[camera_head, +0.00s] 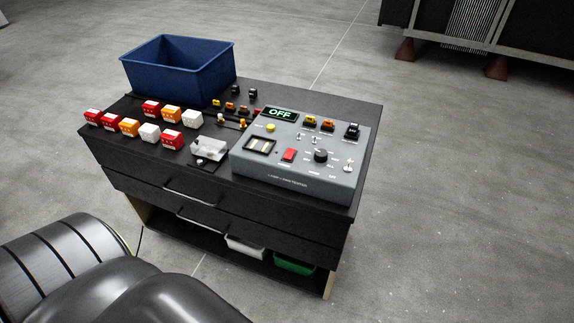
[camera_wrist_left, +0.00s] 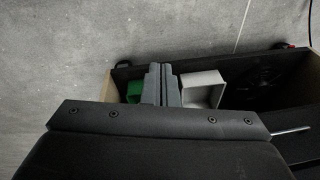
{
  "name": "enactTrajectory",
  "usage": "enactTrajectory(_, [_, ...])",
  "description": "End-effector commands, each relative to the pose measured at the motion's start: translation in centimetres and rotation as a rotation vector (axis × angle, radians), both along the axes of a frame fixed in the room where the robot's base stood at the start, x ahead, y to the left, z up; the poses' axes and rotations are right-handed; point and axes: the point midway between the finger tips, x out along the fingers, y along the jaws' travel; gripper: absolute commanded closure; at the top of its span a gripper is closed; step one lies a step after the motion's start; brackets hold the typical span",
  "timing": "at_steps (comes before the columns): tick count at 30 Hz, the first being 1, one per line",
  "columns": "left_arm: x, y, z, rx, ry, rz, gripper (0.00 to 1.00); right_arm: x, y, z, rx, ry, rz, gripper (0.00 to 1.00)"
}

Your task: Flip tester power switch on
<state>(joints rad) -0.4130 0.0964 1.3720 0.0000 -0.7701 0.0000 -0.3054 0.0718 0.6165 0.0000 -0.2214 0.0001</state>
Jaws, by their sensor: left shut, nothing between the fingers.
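The tester (camera_head: 290,181) is a grey sloped box on the right part of the black cabinet top. Its display (camera_head: 280,114) reads OFF in green. A red switch (camera_head: 289,155) sits low on its panel, left of a black knob (camera_head: 321,156). Small silver toggles (camera_head: 348,166) also show. I cannot read the labels to tell which is the power switch. My left gripper (camera_wrist_left: 161,70) is shut and empty in the left wrist view, over the green and white bins of the low shelf. The head view does not show it. My right gripper is in neither view.
A blue crate (camera_head: 165,75) stands at the back left of the cabinet top (camera_head: 345,97). Red, orange and white blocks (camera_head: 130,127) and a clear-white holder (camera_head: 208,149) lie left of the tester. Drawer handles (camera_head: 188,192) stick out in front. A white bin (camera_wrist_left: 203,86) and green bin (camera_wrist_left: 134,90) sit below.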

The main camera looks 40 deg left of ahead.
Motion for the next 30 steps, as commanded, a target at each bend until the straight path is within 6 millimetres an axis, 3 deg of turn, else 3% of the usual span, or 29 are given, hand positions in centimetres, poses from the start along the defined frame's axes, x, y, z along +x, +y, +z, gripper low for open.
enactTrajectory(14, [5.1,0.2,12.7,0.031,-0.098,0.005,1.0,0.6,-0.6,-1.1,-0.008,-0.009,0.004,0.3])
enactTrajectory(20, [8.5,1.0,19.9,0.079,-0.246,0.033,1.0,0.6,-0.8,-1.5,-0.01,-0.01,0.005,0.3])
enactTrajectory(22, [11.3,1.8,23.8,0.113,-0.378,0.058,1.0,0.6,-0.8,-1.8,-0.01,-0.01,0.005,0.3])
enactTrajectory(24, [15.7,2.9,28.3,0.145,-0.584,0.094,1.0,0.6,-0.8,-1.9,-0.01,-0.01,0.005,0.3])
enactTrajectory(27, [20.3,3.8,32.7,0.154,-0.809,0.118,1.0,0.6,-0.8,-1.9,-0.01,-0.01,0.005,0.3])
enactTrajectory(30, [23.6,4.1,36.2,0.145,-0.986,0.117,1.0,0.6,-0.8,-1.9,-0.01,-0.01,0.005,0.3])
